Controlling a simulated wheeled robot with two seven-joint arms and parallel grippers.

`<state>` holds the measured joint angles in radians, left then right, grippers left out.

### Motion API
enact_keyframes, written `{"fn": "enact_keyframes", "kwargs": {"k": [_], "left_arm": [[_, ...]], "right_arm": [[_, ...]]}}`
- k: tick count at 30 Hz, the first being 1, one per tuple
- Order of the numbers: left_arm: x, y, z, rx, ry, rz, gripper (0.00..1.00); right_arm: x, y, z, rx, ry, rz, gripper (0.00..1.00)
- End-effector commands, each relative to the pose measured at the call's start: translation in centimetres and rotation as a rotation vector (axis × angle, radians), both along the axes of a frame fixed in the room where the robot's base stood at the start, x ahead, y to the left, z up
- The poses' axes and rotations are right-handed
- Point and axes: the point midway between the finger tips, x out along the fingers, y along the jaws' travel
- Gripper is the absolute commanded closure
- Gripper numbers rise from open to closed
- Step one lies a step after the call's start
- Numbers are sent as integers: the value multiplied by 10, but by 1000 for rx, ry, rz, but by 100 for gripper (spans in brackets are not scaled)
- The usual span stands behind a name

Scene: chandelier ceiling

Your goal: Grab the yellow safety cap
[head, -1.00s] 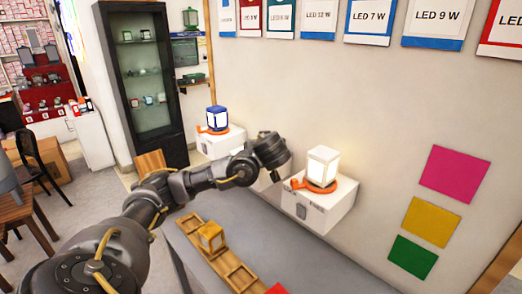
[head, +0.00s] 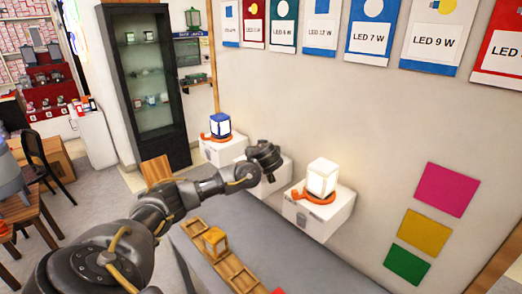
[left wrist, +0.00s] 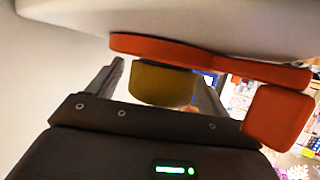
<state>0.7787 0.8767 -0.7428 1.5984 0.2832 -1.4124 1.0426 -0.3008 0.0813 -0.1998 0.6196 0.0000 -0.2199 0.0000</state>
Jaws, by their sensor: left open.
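In the left wrist view my left gripper (left wrist: 158,72) is open. A dull yellow round piece (left wrist: 160,88) beside an orange base (left wrist: 205,60) shows between its fingers; I cannot tell if they touch it. My right gripper is not in view.
A blue-capped lamp (head: 219,124) stands on the left white box (head: 222,150), and a bare lit lamp (head: 322,176) on the right one (head: 318,216). The wall with coloured squares (head: 424,231) is behind. The grey bench (head: 285,255) has free room right of the tray.

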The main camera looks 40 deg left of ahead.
Motion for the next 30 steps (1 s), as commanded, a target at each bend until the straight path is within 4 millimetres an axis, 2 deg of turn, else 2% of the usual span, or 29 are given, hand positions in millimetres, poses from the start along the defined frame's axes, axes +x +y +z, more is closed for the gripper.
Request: {"fn": "enact_keyframes", "kwargs": {"k": [10, 21, 30], "left_arm": [[5, 5, -5, -1, 0, -2, 21], [5, 5, -4, -1, 0, -2, 69], [5, 5, -2, -2, -2, -1, 69]], "right_arm": [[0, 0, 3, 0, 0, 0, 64], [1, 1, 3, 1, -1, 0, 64], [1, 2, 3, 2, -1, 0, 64]]}}
